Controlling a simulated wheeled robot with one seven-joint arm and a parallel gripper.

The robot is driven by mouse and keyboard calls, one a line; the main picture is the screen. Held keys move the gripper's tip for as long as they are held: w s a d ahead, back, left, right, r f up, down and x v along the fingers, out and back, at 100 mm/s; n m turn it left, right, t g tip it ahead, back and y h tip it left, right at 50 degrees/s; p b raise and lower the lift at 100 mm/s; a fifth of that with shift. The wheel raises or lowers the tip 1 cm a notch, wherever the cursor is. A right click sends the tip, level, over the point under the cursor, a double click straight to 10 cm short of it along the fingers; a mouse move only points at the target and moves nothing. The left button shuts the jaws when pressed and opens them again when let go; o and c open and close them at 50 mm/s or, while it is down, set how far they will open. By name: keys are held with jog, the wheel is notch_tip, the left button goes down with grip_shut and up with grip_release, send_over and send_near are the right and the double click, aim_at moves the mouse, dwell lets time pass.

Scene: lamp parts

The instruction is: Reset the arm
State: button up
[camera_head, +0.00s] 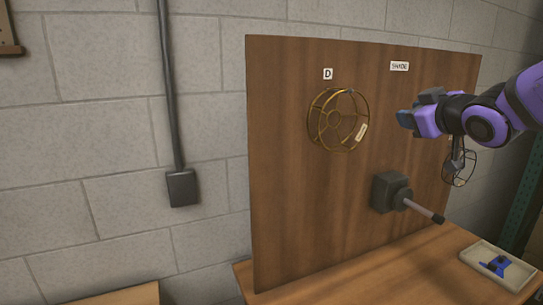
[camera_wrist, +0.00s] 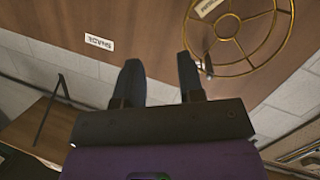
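My gripper (camera_head: 405,117) is in front of the upper right part of an upright wooden board (camera_head: 285,190). In the wrist view, its two dark fingers (camera_wrist: 158,62) stand apart with nothing between them. A brass wire shade frame (camera_head: 311,118) is mounted on the board to the left of my gripper. In the wrist view this frame (camera_wrist: 238,42) lies to the right of the fingers, apart from them. A dark wire cage (camera_head: 460,180) shows below my arm at the board's right side, partly hidden.
A dark grey box with a lever (camera_head: 391,192) juts from the board below my gripper. A pale tray (camera_head: 488,252) with a blue part (camera_head: 497,266) sits on the wooden table (camera_head: 400,275) at the lower right. Small labels (camera_head: 399,66) are on the board.

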jog(key=s+f+m+g+h, duration=0.1)
jog(key=s+f+m+g, duration=0.2)
jog(key=s, duration=0.9)
jog(key=s+f+m+g+h, duration=0.1)
jog(key=s+f+m+g, duration=0.2)
jog(key=s, duration=1)
notch_tip(320, 180, down, 3)
jog(key=g, duration=0.4)
jog(key=shift+s+a+m, duration=0.15)
jog(key=shift+a+m, duration=0.15)
jog(key=shift+m, duration=0.1)
jog(key=shift+r, duration=0.1)
dwell(2.8)
